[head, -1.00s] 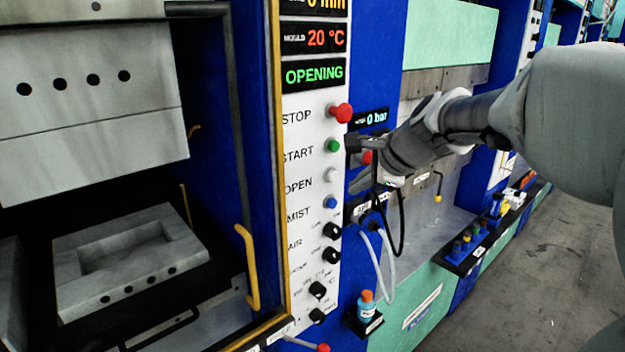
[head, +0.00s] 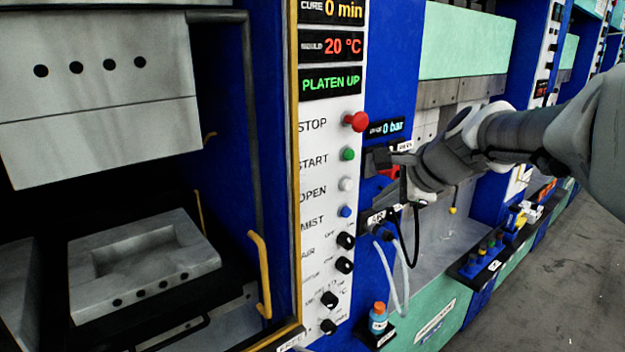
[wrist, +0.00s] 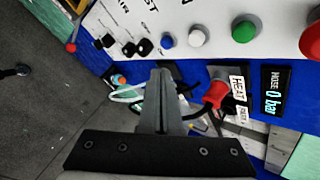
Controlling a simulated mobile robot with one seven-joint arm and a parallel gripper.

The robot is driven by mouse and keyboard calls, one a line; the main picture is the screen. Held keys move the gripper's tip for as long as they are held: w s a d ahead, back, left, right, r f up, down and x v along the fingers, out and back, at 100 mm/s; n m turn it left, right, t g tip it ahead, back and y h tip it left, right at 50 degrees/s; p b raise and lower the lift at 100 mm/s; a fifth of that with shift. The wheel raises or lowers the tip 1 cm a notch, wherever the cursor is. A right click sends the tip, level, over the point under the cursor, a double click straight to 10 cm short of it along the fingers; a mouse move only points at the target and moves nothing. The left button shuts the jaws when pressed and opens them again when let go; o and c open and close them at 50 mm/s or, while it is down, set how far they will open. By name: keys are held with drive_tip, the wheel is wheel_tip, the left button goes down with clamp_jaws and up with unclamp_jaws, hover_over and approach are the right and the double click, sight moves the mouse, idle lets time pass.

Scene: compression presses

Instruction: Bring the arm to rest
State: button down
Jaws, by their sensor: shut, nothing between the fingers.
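My gripper (head: 376,159) is shut and empty. In the head view it is at the end of my arm, which reaches in from the right. It is in front of the blue press frame, just right of the button panel (head: 331,215) and about level with the green START button (head: 347,154). In the wrist view the shut fingers (wrist: 161,75) point towards the panel. I see no object between them. Whether the fingertips touch anything cannot be told.
The open press at left has a raised upper mould (head: 100,100) and a lower mould (head: 145,260). A yellow handle (head: 260,270) stands beside the panel. Hoses (head: 393,270) hang below my gripper, near a blue bottle (head: 378,319). Grey floor (head: 540,280) is clear at right.

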drive_tip(key=s+f+n+g+h, duration=0.1)
drive_tip(key=s+f+n, duration=0.3)
drive_tip(key=s+n, duration=0.5)
drive_tip(key=s+f+n+g+h, duration=0.1)
drive_tip(key=s+f+n, duration=0.3)
drive_tip(key=s+n, duration=0.5)
drive_tip(key=s+h, duration=0.1)
drive_tip(key=s, duration=0.5)
drive_tip(key=shift+s+a+f+n+g+h+b, duration=0.2)
drive_tip(key=shift+s+a+n+g+h+b, duration=0.1)
drive_tip(key=shift+a+b, duration=0.1)
